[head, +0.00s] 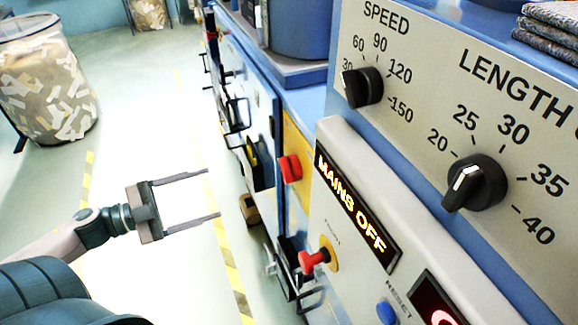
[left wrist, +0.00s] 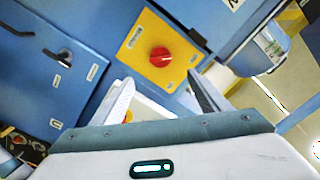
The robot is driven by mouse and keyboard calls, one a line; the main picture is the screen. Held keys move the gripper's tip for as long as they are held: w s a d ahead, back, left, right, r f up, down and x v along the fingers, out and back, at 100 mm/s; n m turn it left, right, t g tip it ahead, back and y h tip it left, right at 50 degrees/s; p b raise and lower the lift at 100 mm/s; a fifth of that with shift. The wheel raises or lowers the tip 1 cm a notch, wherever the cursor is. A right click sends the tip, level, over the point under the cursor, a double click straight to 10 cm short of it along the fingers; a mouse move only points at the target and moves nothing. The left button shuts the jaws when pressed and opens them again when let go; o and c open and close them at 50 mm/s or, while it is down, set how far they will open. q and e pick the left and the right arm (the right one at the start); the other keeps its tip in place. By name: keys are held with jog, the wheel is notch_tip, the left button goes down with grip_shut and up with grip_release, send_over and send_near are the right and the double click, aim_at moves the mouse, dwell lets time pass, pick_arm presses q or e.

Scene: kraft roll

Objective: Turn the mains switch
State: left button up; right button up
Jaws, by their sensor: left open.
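The mains switch (head: 290,168) is a red knob on a yellow plate (head: 298,130) on the machine's side, left of the lit display (head: 352,210) reading "MAINS OFF". In the left wrist view the red knob (left wrist: 160,57) shows whole on its yellow plate (left wrist: 134,40), with a pale mark on its face. My left gripper (head: 213,193) is open and empty, left of the switch and apart from it, with its fingers pointing toward the machine. In the left wrist view the knob appears beyond the fingertips (left wrist: 160,80), between them. My right gripper is not in view.
A red push button (head: 313,258) and a blue reset button (head: 386,312) sit below the display. Speed (head: 363,87) and length (head: 475,183) dials are at the right. Black handles (head: 237,113) stick out from the machine's side. A bin of scraps (head: 45,85) stands far left; floor between is clear.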

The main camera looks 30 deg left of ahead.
pick_arm(q)
jog(key=shift+s, duration=0.1)
dwell(0.4)
jog(key=p, duration=0.5)
send_near(289, 169)
jog(key=w+a+x, duration=0.1)
jog(key=x, duration=0.4)
jog(key=shift+w+d+f, duration=0.35)
jog(key=shift+d+f, duration=0.1)
jog(key=shift+d, duration=0.25)
jog(key=c, duration=1)
